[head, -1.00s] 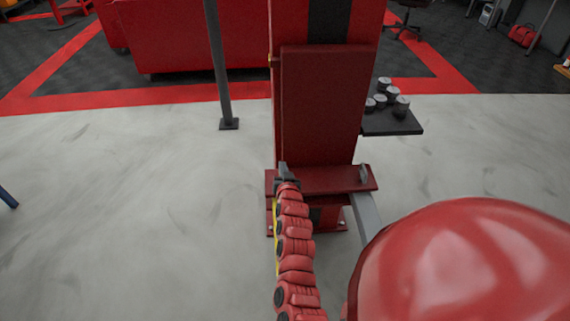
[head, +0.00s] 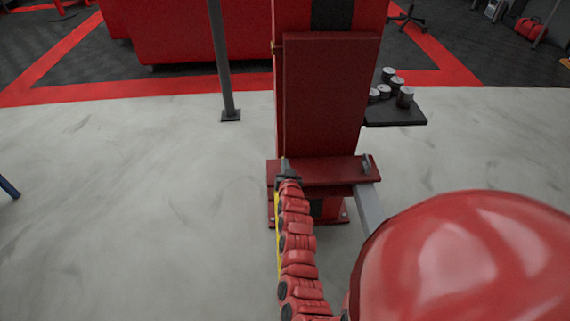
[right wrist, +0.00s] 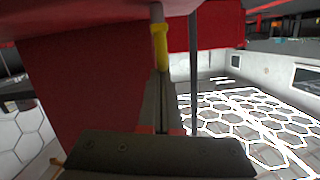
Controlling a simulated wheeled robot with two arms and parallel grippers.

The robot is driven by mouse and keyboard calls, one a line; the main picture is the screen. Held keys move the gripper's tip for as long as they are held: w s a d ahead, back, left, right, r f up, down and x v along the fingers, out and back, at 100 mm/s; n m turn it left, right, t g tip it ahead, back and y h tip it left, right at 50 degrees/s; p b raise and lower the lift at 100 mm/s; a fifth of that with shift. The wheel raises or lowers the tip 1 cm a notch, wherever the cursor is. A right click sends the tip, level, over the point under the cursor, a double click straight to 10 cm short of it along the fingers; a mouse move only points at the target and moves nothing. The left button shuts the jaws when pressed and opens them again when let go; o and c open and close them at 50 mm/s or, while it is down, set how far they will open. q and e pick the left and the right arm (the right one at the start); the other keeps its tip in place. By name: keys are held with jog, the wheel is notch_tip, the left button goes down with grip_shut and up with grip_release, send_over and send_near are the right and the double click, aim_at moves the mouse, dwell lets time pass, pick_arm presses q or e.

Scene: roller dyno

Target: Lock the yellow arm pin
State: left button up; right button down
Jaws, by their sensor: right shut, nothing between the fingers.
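In the right wrist view, a yellow part (right wrist: 160,47), likely the pin, stands upright just beyond the fingertips, with a grey rod above it. In the head view only a thin yellow strip (head: 278,250) shows along the left side of my right arm; I cannot tell whether it is the same part. My right gripper (head: 287,168) is shut and empty at the left end of a dark red ledge (head: 325,170). It also shows in the right wrist view (right wrist: 161,100), its tips just below the yellow part; contact is unclear. My left gripper is not in view.
A red post with a flat panel (head: 325,95) rises behind the ledge. A small dark shelf (head: 395,116) with several metal cylinders stands to its right, a thin grey pole (head: 222,60) to its left. A glossy red dome (head: 470,255) fills the lower right. The left floor is open.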

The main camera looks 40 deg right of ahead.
jog(key=shift+d+r, duration=0.1)
jog(key=shift+r, duration=0.4)
jog(key=s+a+r+p, duration=0.1)
jog(key=s+a+r, duration=0.3)
jog(key=s, duration=0.5)
jog(key=shift+a+r, duration=0.2)
jog(key=shift+r, duration=0.3)
